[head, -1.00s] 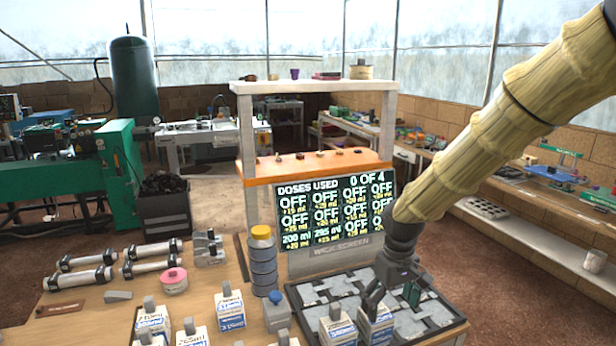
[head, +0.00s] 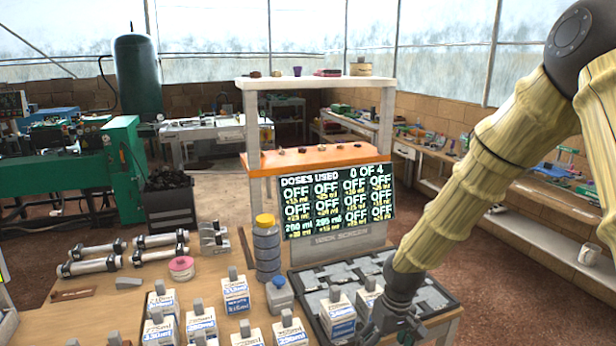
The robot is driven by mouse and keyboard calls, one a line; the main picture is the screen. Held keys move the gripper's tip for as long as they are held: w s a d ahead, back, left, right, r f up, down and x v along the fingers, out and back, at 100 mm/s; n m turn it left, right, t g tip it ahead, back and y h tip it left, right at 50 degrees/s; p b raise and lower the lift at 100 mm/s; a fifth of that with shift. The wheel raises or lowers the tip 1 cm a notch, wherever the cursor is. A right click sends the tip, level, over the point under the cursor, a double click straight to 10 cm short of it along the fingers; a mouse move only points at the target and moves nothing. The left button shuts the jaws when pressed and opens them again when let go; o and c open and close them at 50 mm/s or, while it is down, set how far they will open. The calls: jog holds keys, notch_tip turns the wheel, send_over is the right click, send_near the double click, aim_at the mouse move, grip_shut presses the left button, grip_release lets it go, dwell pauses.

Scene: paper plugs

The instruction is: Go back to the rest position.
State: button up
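My gripper (head: 390,332) is low at the right of the table, over the near right part of the dark tray (head: 447,296). Its fingers look spread apart, with nothing seen held; the lower frame edge cuts off part of them. A white and blue carton (head: 338,314) stands on the tray just left of the gripper. A second carton (head: 367,297) stands behind the gripper, partly hidden by it. My arm in its yellowish sleeve reaches down from the upper right.
Several more cartons (head: 235,292) stand on the wooden table (head: 85,315). A yellow-capped bottle (head: 267,250) and a small blue-capped container (head: 280,295) stand left of the tray. A screen (head: 337,205) reading "0 of 4" stands behind it, under an orange shelf (head: 318,160).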

jog(key=s+f+m, duration=0.2)
jog(key=s+f, duration=1.4)
jog(key=f, duration=0.4)
jog(key=s+d+f+m, duration=0.1)
jog(key=s+f, duration=0.3)
jog(key=s, duration=0.4)
jog(key=s+d+f+h, duration=0.1)
jog(key=s+d+f, duration=0.2)
jog(key=s, duration=0.5)
jog(key=shift+d+f+m, duration=0.35)
jog(key=shift+d+m, duration=0.05)
jog(key=shift+d, duration=0.05)
